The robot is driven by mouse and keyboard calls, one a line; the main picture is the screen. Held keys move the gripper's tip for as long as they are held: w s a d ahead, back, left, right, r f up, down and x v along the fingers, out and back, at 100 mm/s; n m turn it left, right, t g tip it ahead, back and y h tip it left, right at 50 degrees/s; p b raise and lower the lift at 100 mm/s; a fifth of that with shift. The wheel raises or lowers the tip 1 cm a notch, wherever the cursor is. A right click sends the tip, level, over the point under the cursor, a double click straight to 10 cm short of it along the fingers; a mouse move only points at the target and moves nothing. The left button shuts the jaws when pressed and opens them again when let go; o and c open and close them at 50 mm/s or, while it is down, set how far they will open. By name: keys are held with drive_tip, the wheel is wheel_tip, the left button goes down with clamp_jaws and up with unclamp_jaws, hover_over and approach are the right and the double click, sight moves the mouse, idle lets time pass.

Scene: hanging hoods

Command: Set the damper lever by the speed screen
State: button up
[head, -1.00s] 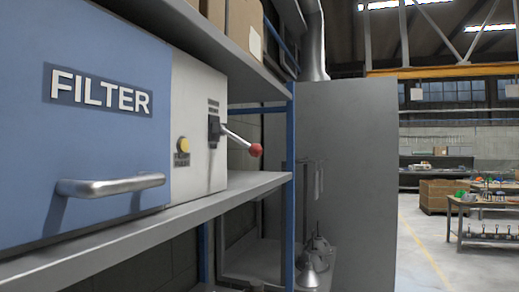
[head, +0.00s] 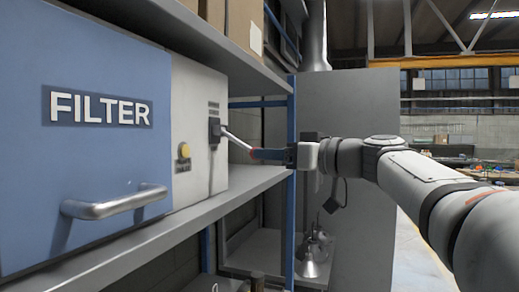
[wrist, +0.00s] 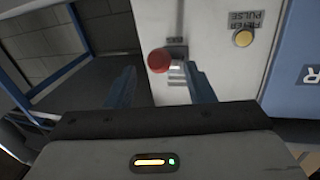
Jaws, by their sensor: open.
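The damper lever (head: 236,141) is a silver rod on a black mount on the white panel beside the blue FILTER box. It slants down and outward to the right. Its red knob (wrist: 158,61) shows in the wrist view between my two blue fingers, nearer the left one. My gripper (head: 258,153) is open at the lever's outer end, its fingers hiding most of the knob in the head view. In the wrist view my gripper (wrist: 161,76) has space between its fingers and the knob; contact cannot be told. No speed screen can be made out.
A yellow button (head: 184,150) sits on the white panel (head: 192,90) left of the lever. The FILTER box has a silver handle (head: 115,202). A grey shelf (head: 150,239) runs below, another above. A blue post (head: 291,130) stands close by my gripper.

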sight(241, 143)
drive_tip(key=p+x, duration=0.1)
drive_tip(key=x, duration=0.4)
drive_tip(key=shift+p, duration=0.3)
drive_tip(key=shift+d, duration=0.1)
clamp_jaws()
